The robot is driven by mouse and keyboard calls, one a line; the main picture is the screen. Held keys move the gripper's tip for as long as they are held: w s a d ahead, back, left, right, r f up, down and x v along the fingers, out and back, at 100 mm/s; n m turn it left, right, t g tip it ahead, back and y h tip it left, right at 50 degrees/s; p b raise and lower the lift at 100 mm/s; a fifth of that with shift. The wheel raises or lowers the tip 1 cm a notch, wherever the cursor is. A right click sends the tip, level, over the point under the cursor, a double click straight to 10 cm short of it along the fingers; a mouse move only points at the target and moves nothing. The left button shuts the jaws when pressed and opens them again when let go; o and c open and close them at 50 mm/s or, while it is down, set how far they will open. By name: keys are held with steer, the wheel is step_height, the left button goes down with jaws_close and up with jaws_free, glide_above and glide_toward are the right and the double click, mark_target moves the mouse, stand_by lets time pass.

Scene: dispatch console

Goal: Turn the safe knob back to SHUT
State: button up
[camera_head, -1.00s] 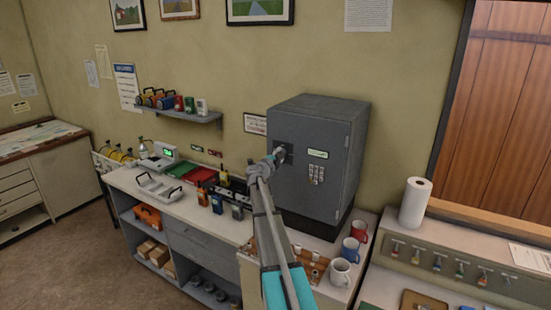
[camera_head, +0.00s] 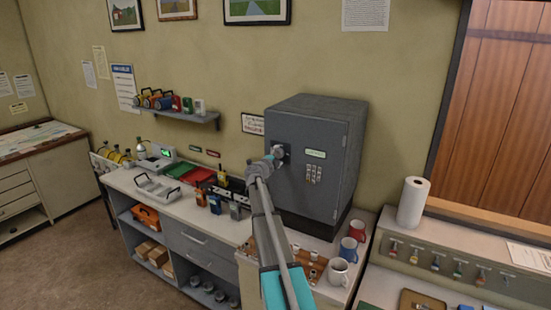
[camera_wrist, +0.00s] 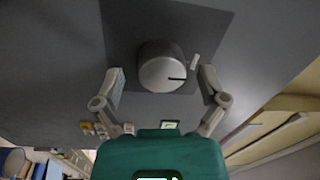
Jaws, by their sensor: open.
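The safe (camera_head: 338,135) is a dark grey box standing on the counter. Its round grey knob (camera_head: 279,152) sits on a darker square plate at the upper left of the door. In the wrist view the knob (camera_wrist: 161,66) has a dark pointer line at its lower right, and a small pale mark (camera_wrist: 195,60) shows on the plate to its right. The mark's lettering is too small to read. My gripper (camera_wrist: 161,76) is open, with one finger on each side of the knob and clear gaps between. My gripper (camera_head: 268,161) covers the knob's lower left in the head view.
Red, blue and white mugs (camera_head: 339,272) stand in front right of the safe. Radios (camera_head: 215,203) stand on the counter left of my arm. A paper roll (camera_head: 413,202) stands at right.

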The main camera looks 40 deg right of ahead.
steer(key=shift+w, duration=0.1)
stand_by(0.3)
